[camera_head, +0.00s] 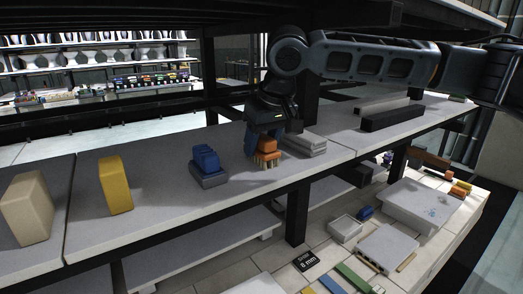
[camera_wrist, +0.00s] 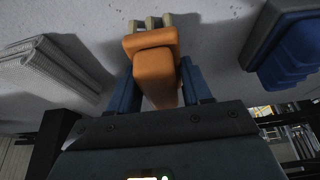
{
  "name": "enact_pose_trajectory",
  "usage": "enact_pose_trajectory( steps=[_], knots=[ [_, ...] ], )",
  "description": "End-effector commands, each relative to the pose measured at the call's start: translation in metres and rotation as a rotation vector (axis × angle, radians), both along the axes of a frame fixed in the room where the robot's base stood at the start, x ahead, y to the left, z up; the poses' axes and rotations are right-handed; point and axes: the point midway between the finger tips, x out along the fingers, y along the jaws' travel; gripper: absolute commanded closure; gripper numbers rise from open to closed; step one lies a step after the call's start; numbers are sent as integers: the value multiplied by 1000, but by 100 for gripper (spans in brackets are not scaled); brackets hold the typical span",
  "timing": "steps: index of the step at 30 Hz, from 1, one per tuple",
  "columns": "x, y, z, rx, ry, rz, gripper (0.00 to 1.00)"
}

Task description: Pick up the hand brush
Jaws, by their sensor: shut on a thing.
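The hand brush (camera_head: 266,157) has an orange body and pale bristles. It stands on the grey shelf slab near its front edge, bristles down, and I cannot tell whether they touch the slab. My gripper (camera_head: 262,143) comes down on it from above and is shut on its orange upper part. In the wrist view the orange brush (camera_wrist: 155,65) sits between the two blue fingers of my gripper (camera_wrist: 158,88). Its pale bristle tufts show at the top of that view. The fingers and wrist hide part of the brush in the head view.
A blue block on a grey base (camera_head: 207,168) stands left of the brush. A stack of light grey slabs (camera_head: 305,144) lies close to its right. A yellow block (camera_head: 115,185) and a beige block (camera_head: 27,208) stand further left. A dark post (camera_head: 298,215) rises below the shelf's front edge.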

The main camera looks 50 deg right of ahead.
Motion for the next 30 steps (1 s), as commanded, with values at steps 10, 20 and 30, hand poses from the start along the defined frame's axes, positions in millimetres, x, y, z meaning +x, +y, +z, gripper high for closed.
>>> enact_pose_trajectory(
  steps=[10, 20, 30],
  knots=[
    [0, 0, 1, 0, 0, 0, 85],
    [0, 0, 21, -1, -2, 1, 85],
    [-54, 15, 33, 1, -1, 3, 85]
  ],
)
